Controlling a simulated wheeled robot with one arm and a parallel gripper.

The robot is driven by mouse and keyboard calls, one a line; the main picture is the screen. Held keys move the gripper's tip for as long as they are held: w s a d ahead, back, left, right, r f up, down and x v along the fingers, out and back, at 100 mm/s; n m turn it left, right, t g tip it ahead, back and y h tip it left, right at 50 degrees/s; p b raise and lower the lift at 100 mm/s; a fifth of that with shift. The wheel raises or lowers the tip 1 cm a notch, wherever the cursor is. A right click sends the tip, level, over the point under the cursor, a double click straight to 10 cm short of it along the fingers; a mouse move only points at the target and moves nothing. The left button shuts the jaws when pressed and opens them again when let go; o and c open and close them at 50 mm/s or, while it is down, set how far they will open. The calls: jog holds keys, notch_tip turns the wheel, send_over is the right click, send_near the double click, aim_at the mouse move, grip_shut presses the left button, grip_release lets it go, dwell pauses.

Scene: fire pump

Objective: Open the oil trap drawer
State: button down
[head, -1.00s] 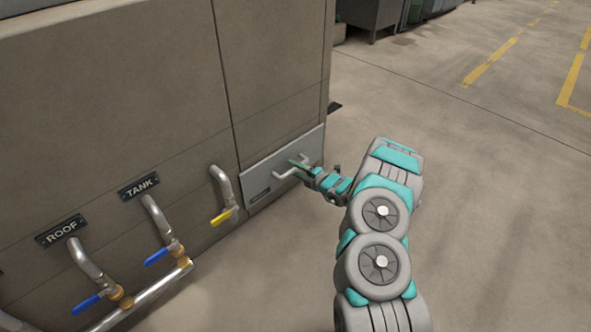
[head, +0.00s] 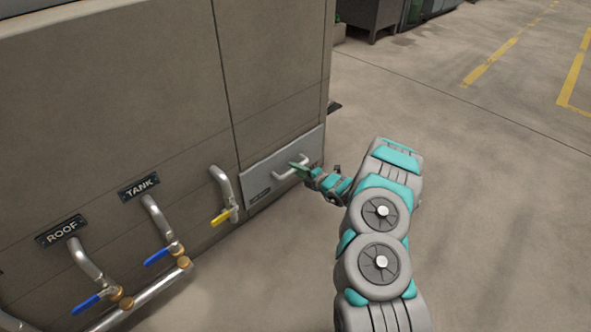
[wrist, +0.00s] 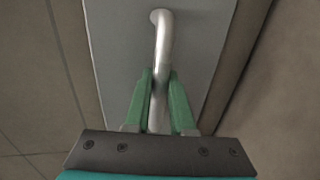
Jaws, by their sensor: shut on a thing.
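The oil trap drawer (head: 257,181) is a flat grey panel low on the right end of the beige cabinet, and it looks flush with the cabinet face. Its handle (head: 281,176) is a light metal bar bent out from the panel. My gripper (head: 299,167) reaches it from the right. In the wrist view, the green fingers of my gripper (wrist: 161,98) are shut on the handle (wrist: 162,45), one on each side of the bar. The drawer front (wrist: 115,45) lies behind them. The handle's lower end is hidden by my gripper.
Pipes with blue valve levers (head: 158,256) and a yellow lever (head: 221,217) stick out left of the drawer. TANK (head: 139,187) and ROOF (head: 61,230) signs hang above them. The concrete floor (head: 480,190) to the right is clear.

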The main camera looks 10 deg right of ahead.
dwell(0.6)
jog(key=f+p+v, duration=0.2)
jog(key=p+v, duration=0.1)
jog(key=v, duration=0.9)
jog(key=s+f+p+v, duration=0.1)
jog(key=f+p+v, duration=0.2)
jog(key=v, duration=1)
jog(key=shift+d+f+p, duration=0.3)
jog(key=shift+d+p, duration=0.1)
jog(key=shift+p, duration=0.1)
jog(key=c, duration=0.8)
grip_release()
jog(key=shift+o, duration=0.2)
jog(key=shift+d, duration=0.1)
jog(key=p+v, duration=0.1)
jog(key=v, duration=0.6)
jog(key=shift+s+d, duration=0.2)
jog(key=shift+s, duration=0.1)
